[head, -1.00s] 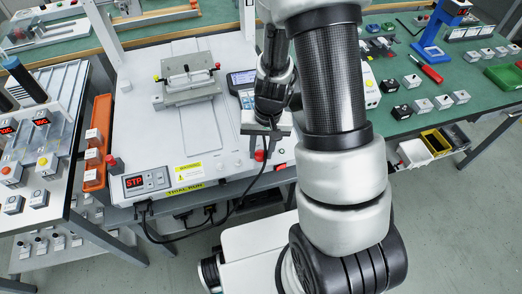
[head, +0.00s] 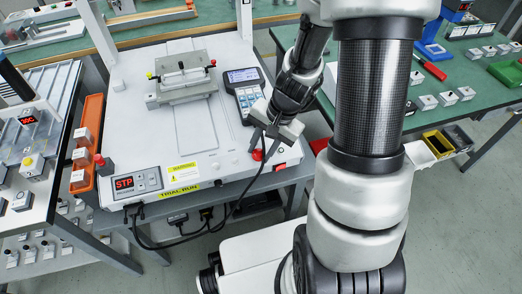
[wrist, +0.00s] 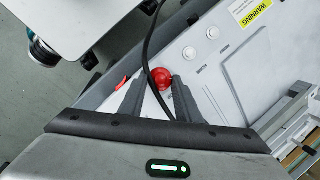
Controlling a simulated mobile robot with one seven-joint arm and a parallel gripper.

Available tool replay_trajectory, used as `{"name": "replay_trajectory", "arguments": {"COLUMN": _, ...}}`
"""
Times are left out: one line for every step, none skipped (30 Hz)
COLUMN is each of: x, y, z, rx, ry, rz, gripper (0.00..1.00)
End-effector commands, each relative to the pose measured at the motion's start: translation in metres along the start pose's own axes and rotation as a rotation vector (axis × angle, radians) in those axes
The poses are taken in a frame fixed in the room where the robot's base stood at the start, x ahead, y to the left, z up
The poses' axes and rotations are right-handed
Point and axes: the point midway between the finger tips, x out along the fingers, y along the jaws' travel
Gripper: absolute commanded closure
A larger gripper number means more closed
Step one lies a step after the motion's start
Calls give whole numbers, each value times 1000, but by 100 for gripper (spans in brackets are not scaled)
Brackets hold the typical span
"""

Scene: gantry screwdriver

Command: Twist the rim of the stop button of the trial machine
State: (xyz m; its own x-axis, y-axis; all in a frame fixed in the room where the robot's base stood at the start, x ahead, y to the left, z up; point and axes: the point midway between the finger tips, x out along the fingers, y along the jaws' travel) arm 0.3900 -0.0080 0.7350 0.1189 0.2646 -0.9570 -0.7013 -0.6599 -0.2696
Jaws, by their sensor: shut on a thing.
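The trial machine (head: 190,130) is the light grey unit with a yellow TRIAL RUN label; its red display (head: 137,183) reads STP. Its stop button (head: 258,155) is a round red knob near the machine's front right corner, and it also shows in the wrist view (wrist: 161,78). My gripper (head: 262,145) comes down on it at a tilt from the upper right. In the wrist view, the two dark fingers of my gripper (wrist: 160,84) sit on either side of the red knob, shut on it. The knob's lower rim is partly hidden.
A black cable (wrist: 149,45) passes close by the button and the fingers. A red switch (wrist: 122,83) lies just beside one finger. A keypad unit (head: 244,90) stands behind my gripper. An orange tray (head: 88,145) is left of the machine.

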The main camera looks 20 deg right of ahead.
Motion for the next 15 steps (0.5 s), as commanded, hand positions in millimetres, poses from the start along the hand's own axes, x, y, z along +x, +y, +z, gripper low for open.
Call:
{"name": "replay_trajectory", "arguments": {"x": 1, "y": 0, "z": 0, "rx": 5, "ry": -1, "rz": -1, "gripper": 92}}
{"name": "replay_trajectory", "arguments": {"x": 1, "y": 0, "z": 0, "rx": 7, "ry": -1, "rz": -2, "gripper": 92}}
{"name": "replay_trajectory", "arguments": {"x": 1, "y": 0, "z": 0, "rx": 9, "ry": -1, "rz": -3, "gripper": 92}}
{"name": "replay_trajectory", "arguments": {"x": 1, "y": 0, "z": 0, "rx": 9, "ry": -1, "rz": -3, "gripper": 92}}
{"name": "replay_trajectory", "arguments": {"x": 0, "y": 0, "z": 0, "rx": 10, "ry": -1, "rz": -3, "gripper": 92}}
{"name": "replay_trajectory", "arguments": {"x": 0, "y": 0, "z": 0, "rx": 10, "ry": -1, "rz": -3, "gripper": 92}}
{"name": "replay_trajectory", "arguments": {"x": 0, "y": 0, "z": 0, "rx": 10, "ry": -1, "rz": -3, "gripper": 92}}
{"name": "replay_trajectory", "arguments": {"x": 0, "y": 0, "z": 0, "rx": 10, "ry": -1, "rz": -3, "gripper": 92}}
{"name": "replay_trajectory", "arguments": {"x": 0, "y": 0, "z": 0, "rx": 10, "ry": -1, "rz": -3, "gripper": 92}}
{"name": "replay_trajectory", "arguments": {"x": 0, "y": 0, "z": 0, "rx": 10, "ry": -1, "rz": -3, "gripper": 92}}
{"name": "replay_trajectory", "arguments": {"x": 0, "y": 0, "z": 0, "rx": 9, "ry": -1, "rz": -3, "gripper": 92}}
{"name": "replay_trajectory", "arguments": {"x": 0, "y": 0, "z": 0, "rx": 9, "ry": -1, "rz": -3, "gripper": 92}}
{"name": "replay_trajectory", "arguments": {"x": 1, "y": 0, "z": 0, "rx": 9, "ry": -1, "rz": -3, "gripper": 92}}
{"name": "replay_trajectory", "arguments": {"x": 1, "y": 0, "z": 0, "rx": 9, "ry": -1, "rz": -3, "gripper": 65}}
{"name": "replay_trajectory", "arguments": {"x": 1, "y": 0, "z": 0, "rx": 9, "ry": -1, "rz": -3, "gripper": 58}}
